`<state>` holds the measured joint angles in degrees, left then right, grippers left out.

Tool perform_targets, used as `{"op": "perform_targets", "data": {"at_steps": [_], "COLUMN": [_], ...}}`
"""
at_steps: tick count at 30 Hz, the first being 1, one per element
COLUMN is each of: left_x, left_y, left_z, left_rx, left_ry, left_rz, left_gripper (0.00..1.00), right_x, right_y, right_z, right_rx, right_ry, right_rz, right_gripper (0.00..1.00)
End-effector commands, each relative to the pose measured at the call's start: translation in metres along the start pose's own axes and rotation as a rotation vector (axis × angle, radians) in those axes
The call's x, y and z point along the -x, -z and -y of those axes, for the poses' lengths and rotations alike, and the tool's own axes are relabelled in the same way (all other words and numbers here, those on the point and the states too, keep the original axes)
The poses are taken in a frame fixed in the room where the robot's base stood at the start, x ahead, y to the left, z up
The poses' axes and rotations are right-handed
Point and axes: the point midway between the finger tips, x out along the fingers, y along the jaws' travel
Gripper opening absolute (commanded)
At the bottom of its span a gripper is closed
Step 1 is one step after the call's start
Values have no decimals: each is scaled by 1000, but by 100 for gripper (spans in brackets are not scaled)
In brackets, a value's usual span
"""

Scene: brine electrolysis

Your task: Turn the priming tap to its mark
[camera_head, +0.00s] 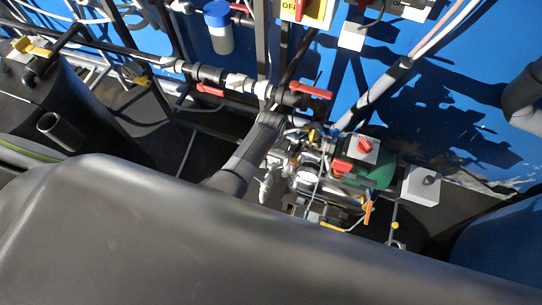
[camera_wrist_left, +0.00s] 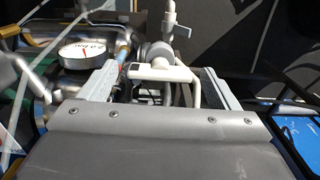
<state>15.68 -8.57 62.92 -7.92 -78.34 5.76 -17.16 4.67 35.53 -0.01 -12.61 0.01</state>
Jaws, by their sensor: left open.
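My left gripper (camera_wrist_left: 152,82) is open in the left wrist view, with one grey finger on each side. A white bent handle or pipe piece (camera_wrist_left: 165,73) lies between the fingers, with no clear grip on it. A small white tap-like fitting (camera_wrist_left: 171,22) stands just beyond, beside a round grey-white body (camera_wrist_left: 158,52). I cannot tell for sure which part is the priming tap, and no mark can be made out. In the head view my left gripper is hard to pick out among the crowded pump parts. My right gripper is not in view.
A round dial gauge (camera_wrist_left: 82,54) sits close to the left finger. In the head view, a red-knobbed grey box (camera_head: 360,150), a green pump body (camera_head: 374,175) and an orange lever (camera_head: 368,213) crowd the area. Red-handled valves (camera_head: 311,91) line the pipe above.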

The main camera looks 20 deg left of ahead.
Motion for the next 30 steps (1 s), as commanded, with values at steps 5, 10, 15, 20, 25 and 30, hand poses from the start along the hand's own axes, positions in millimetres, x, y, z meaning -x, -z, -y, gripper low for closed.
{"op": "perform_targets", "data": {"at_steps": [5, 10, 15, 20, 25, 30], "left_x": [1, 1, 1, 1, 2, 3], "left_y": [0, 0, 0, 0, 0, 0], "left_z": [0, 0, 0, 0, 0, 0], "left_rx": [0, 0, 0, 5, 42, 132], "left_ry": [0, 0, 0, 0, 0, 0], "left_rz": [0, 0, 0, 0, 1, 1], "left_gripper": [84, 63, 40, 39, 39, 39], "right_x": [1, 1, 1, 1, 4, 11], "right_y": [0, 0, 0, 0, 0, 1], "right_z": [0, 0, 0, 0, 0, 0], "right_rx": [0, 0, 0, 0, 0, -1], "right_ry": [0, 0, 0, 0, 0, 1], "right_rz": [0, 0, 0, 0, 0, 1], "right_gripper": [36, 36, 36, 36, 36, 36]}}
